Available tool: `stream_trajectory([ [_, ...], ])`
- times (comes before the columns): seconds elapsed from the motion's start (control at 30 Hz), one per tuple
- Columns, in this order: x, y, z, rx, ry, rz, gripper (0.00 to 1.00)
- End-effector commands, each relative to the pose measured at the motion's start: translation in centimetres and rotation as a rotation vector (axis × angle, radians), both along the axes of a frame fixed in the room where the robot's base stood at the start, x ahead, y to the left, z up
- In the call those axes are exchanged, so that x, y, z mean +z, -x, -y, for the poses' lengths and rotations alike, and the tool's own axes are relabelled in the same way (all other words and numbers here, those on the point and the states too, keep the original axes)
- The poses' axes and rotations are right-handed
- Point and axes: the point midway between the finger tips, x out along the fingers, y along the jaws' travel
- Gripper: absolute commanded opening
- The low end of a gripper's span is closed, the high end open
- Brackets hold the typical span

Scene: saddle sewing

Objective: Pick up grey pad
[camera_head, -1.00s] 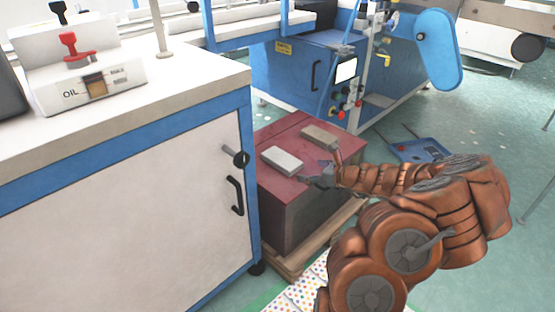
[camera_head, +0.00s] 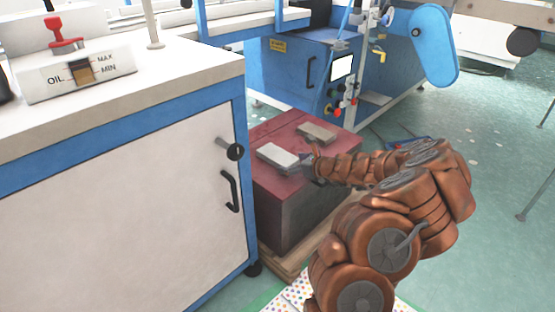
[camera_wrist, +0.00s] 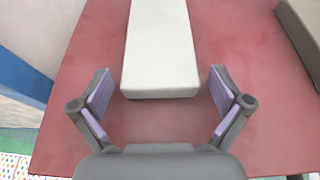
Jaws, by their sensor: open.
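A light grey, nearly white pad (camera_head: 278,156) lies flat on the red top of a box (camera_head: 268,183). It also shows in the wrist view (camera_wrist: 161,45), with its near end between my fingertips. A second pad (camera_head: 317,132), brownish grey, lies farther back on the same top; part of it shows at the right edge of the wrist view (camera_wrist: 304,32). My gripper (camera_wrist: 161,85) is open, with one finger to each side of the light pad's near end and gaps on both sides. In the head view, my gripper (camera_head: 304,165) is small and partly hidden by my wrist.
A white cabinet with blue edges (camera_head: 120,200) stands close on the left, with a black handle and knob sticking out. A blue machine (camera_head: 290,75) stands behind the box. The box stands on a wooden pallet (camera_head: 290,262). Green floor (camera_head: 490,190) is open on the right.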

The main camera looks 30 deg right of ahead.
Motion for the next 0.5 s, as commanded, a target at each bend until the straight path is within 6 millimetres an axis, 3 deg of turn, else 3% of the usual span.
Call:
stream_trajectory([
  [0.1, 0.03, 0.02, 0.0, 0.0, 0.0, 0.0, 0.99],
  [0.5, 0.01, 0.04, 0.01, 0.0, 0.0, 0.0, 0.57],
])
